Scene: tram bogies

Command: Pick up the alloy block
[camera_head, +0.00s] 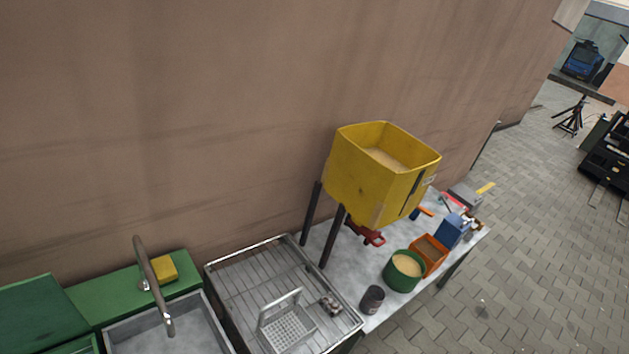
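I cannot make out the alloy block for certain. A small grey and dark item (331,306) lies on the right part of the slatted metal rack (240,280), next to a wire basket (286,325). It is too small to tell whether it is one piece or several, or whether it is the block. A grey item (464,192) at the far end of the workbench is also unclear. My gripper is not in view.
A yellow hopper (370,180) on dark legs rises over the grey workbench (335,262). A green tub (402,272), an orange bin (430,252), a blue box (452,230) and a dark cup (372,299) crowd the bench. A sink (170,335) with a tap (152,280) is at lower left. Paving (550,220) at right is open.

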